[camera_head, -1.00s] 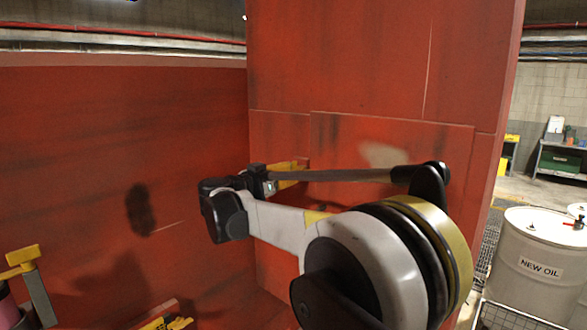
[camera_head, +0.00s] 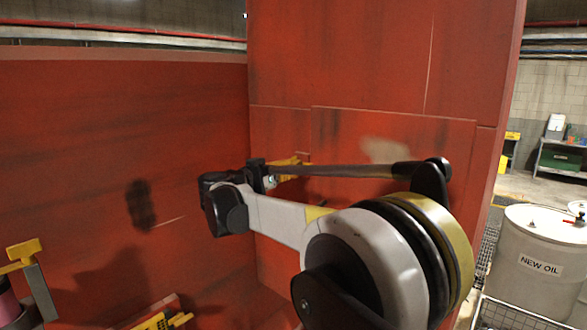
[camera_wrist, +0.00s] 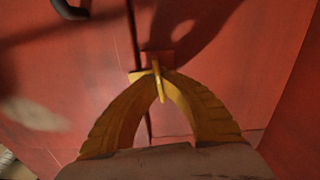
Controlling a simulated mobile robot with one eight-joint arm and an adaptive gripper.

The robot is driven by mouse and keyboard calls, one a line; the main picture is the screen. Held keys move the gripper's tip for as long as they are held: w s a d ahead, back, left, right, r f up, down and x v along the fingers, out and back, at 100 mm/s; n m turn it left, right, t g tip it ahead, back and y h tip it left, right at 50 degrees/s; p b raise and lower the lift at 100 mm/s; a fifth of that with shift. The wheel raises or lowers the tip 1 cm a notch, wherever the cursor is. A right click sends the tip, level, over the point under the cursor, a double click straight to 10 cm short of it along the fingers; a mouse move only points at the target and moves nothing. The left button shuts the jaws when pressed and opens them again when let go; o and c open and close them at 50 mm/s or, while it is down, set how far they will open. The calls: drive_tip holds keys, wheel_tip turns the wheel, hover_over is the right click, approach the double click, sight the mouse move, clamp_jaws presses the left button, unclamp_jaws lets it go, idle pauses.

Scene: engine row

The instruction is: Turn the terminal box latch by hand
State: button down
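The terminal box latch (camera_wrist: 157,84) is a small yellow lever on a red mount, set on the red panel (camera_wrist: 215,85) in the wrist view. It stands near a dark vertical seam. My gripper (camera_wrist: 154,76) has two ribbed yellow fingers that curve in from both sides. Their tips meet at the latch, with the thin lever between them, and look shut on it. In the head view my gripper (camera_head: 294,161) is small and reaches the red cabinet panel (camera_head: 390,140). There my arm and the fingers hide most of the latch.
A dark curved handle (camera_wrist: 70,9) shows at the top left of the wrist view. A white oil drum (camera_head: 545,250) stands at the right of the head view. Yellow parts (camera_head: 25,252) stand at the lower left. A red wall fills the left.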

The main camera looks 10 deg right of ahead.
drive_tip(key=n+b, duration=0.2)
drive_tip(key=n, duration=0.2)
drive_tip(key=shift+w+a, duration=0.1)
drive_tip(key=n+b, duration=0.1)
drive_tip(key=n, duration=0.3)
drive_tip(key=shift+a+f+n, duration=0.1)
drive_tip(key=shift+n, duration=0.3)
drive_tip(key=shift+w+n+b, duration=0.1)
drive_tip(key=shift+n+b, duration=0.85)
drive_tip(key=shift+n, duration=2.85)
